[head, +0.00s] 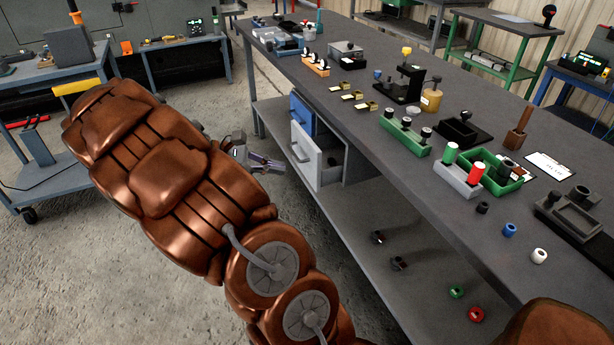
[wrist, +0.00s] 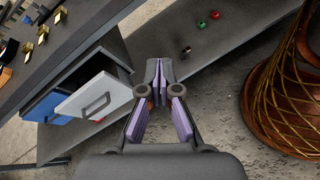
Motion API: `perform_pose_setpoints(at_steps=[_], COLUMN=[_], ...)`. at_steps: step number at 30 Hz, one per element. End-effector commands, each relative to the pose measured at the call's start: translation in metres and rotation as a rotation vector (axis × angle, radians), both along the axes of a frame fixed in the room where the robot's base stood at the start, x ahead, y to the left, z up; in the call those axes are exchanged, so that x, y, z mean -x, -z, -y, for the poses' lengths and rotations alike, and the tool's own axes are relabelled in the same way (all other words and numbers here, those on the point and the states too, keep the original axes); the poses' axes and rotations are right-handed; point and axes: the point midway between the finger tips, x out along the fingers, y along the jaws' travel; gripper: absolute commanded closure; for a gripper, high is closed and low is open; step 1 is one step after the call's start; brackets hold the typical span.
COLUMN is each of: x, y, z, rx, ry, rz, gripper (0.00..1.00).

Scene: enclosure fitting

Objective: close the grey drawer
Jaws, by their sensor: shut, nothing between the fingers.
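The grey drawer (head: 304,158) sticks out from under the long workbench, with its pale front and handle facing left in the head view. Its open top shows part of the inside. In the wrist view the grey drawer (wrist: 88,103) is left of the fingers, its dark handle visible. My gripper (head: 279,167) is just left of the drawer front in the head view, apart from it. In the wrist view my gripper (wrist: 160,76) is shut and empty, pointing past the drawer's side with a visible gap.
A blue drawer (head: 302,113) sits beside the grey one, farther back. The workbench (head: 350,125) carries many small parts and trays. Its lower shelf (head: 345,215) holds a few small pieces. A blue-grey cart (head: 50,180) stands left; the concrete floor between is clear.

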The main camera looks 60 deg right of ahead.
Motion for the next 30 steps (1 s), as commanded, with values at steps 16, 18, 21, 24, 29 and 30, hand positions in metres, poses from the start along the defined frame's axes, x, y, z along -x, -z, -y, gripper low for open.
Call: perform_pose_setpoints(at_steps=[16, 18, 21, 24, 29, 30], x=[-0.085, -0.095, -0.107, -0.116, -0.123, -0.124], y=[0.113, 0.13, 0.154, 0.171, 0.185, 0.186], z=[0.085, 0.091, 0.098, 0.103, 0.106, 0.107], rx=[0.059, 0.058, 0.054, 0.05, 0.047, 0.047], ry=[-0.19, -0.216, -0.248, -0.273, -0.292, -0.295], rz=[-0.424, -0.465, -0.518, -0.555, -0.585, -0.589], gripper=[1.0, 1.0, 1.0, 1.0, 1.0, 1.0])
